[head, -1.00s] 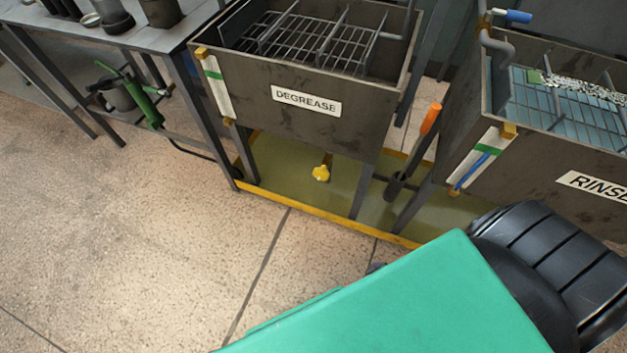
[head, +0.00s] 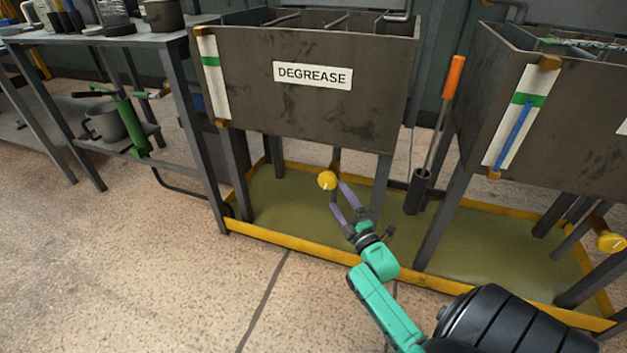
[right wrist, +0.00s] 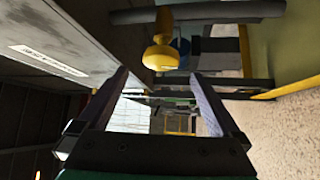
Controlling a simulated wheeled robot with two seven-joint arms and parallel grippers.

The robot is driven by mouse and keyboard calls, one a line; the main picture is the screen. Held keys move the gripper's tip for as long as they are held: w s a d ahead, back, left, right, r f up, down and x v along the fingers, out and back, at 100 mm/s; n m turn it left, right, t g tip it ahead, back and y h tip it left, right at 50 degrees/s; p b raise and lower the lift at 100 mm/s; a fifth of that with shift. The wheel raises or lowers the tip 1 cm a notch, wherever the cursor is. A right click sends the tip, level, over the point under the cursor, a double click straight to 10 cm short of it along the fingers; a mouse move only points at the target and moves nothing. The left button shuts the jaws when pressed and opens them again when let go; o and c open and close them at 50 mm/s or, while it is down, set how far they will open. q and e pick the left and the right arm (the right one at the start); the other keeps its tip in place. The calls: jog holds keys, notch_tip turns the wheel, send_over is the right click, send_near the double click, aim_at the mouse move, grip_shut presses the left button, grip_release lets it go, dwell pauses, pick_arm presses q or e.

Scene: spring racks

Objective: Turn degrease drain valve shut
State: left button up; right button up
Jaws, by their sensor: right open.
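The degrease tank (head: 300,100) is a dark metal tank on legs with a white DEGREASE label. Its drain valve (head: 327,180) has a yellow knob under the tank, above the drip tray. My right gripper (head: 338,193) is open, its two purple-grey fingers pointing at the yellow knob. In the right wrist view the yellow valve (right wrist: 160,56) is just beyond the fingertips of the open gripper (right wrist: 160,78), around the middle of the gap. I see no contact. My left gripper is not in view.
A yellow-rimmed drip tray (head: 300,243) lies under the tanks. The rinse tank (head: 555,120) stands at right, with another yellow knob (head: 610,242) beneath it. An orange-handled tool (head: 453,78) stands between the tanks. A metal table (head: 180,40) is at left.

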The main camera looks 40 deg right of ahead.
aim_at(323, 174)
jog(key=b+x, duration=0.1)
jog(key=x, duration=0.4)
jog(key=b+x, duration=0.2)
jog(key=x, duration=0.3)
jog(key=shift+w+f, duration=0.15)
jog(key=shift+f, duration=0.05)
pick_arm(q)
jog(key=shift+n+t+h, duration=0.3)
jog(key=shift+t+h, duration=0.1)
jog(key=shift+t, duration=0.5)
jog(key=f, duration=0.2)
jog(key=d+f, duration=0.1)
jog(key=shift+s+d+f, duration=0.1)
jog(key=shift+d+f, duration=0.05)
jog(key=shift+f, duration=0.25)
pick_arm(e)
jog(key=shift+w+d+r, duration=0.1)
jog(key=shift+w+r, duration=0.1)
jog(key=shift+w, duration=0.2)
